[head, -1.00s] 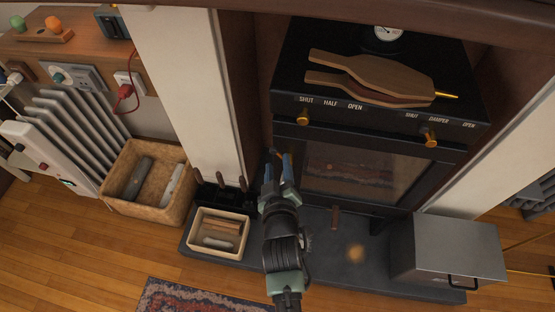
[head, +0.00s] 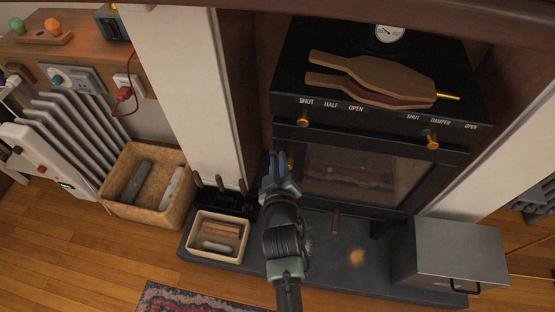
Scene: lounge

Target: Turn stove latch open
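The black stove (head: 283,106) stands in the fireplace with its glass door (head: 356,176) shut. A small brass piece, apparently the door latch (head: 291,160), shows at the door's left edge, just right of my fingertips. It is partly hidden, so I cannot tell its exact angle. My gripper (head: 276,158) is in front of the door's left edge. Its blue fingers overlap in this view, so their gap and any contact with the latch are unclear.
Brass knobs (head: 303,120) and (head: 431,141) are on the stove front above the door. Wooden bellows (head: 375,75) lie on top. A small tray (head: 219,235) and a metal box (head: 458,250) sit on the hearth (head: 335,270). A tool rack (head: 222,195) stands left of my gripper.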

